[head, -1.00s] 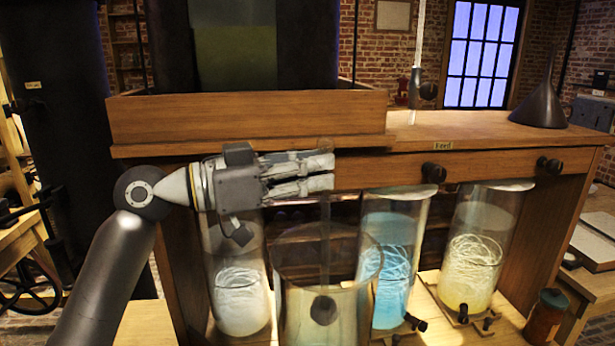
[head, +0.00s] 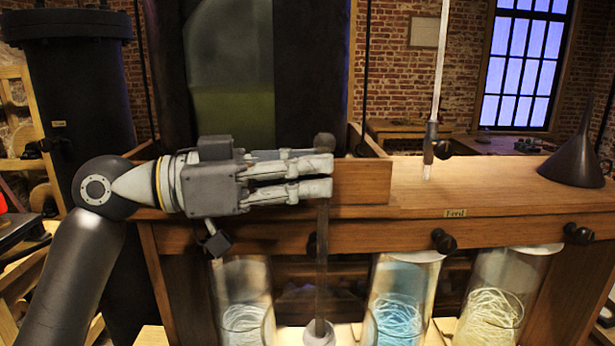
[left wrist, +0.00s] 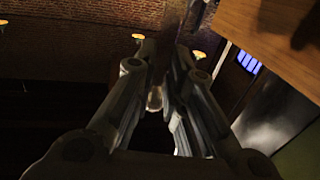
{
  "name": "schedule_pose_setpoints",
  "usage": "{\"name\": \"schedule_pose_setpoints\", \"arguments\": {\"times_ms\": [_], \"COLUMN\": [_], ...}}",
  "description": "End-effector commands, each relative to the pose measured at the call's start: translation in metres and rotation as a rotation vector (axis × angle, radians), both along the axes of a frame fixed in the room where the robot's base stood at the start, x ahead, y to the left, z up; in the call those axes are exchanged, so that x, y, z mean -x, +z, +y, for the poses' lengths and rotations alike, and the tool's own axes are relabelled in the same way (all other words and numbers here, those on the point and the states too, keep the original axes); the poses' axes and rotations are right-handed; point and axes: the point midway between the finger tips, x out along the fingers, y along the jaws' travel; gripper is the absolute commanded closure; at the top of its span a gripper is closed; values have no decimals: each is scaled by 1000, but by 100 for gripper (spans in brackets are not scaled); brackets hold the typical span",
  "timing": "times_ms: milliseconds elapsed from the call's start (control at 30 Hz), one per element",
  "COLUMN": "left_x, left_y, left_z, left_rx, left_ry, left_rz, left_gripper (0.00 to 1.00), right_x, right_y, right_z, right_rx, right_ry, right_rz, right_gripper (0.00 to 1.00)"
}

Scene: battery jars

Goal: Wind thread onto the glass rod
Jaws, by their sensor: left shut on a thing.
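My left gripper (head: 325,175) is shut on an upright glass rod (head: 322,245) in front of the wooden bench. The rod's dark round knob (head: 324,142) shows just above the fingers. A pale ball (head: 319,332) with a dark centre shows at its lower end. I cannot tell whether any thread is on the rod. Behind, tall glass jars hold white thread (head: 245,322), blue thread (head: 395,320) and pale yellow thread (head: 492,315). In the left wrist view my fingers (left wrist: 158,90) close around something glassy, dim and hard to read. My right gripper is not in view.
The wooden bench top (head: 480,185) has a "Feed" label and dark knobs (head: 443,240) along its front. A dark funnel (head: 577,160) stands at the right. A vertical glass tube (head: 438,80) with a dark fitting stands over the bench.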

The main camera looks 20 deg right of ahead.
Motion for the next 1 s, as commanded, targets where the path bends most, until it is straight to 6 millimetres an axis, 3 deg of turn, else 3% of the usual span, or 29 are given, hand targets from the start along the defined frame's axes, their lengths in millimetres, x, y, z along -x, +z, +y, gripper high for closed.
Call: {"name": "schedule_pose_setpoints", "arguments": {"times_ms": [33, 500, 700, 1000], "left_x": [0, 0, 0, 0], "left_y": [12, 68, 79, 79], "left_z": [0, 0, 0, 0], "left_rx": [1, 1, 1, 1], "left_ry": [0, 0, 0, 0], "left_rz": [-1, 0, 1, 1], "left_gripper": [100, 100, 100, 100], "right_x": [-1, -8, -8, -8], "right_y": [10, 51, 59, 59], "right_z": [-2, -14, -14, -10], "right_rx": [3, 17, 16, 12], "right_ry": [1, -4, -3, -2], "right_rz": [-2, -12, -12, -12], "right_gripper": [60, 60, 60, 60]}}
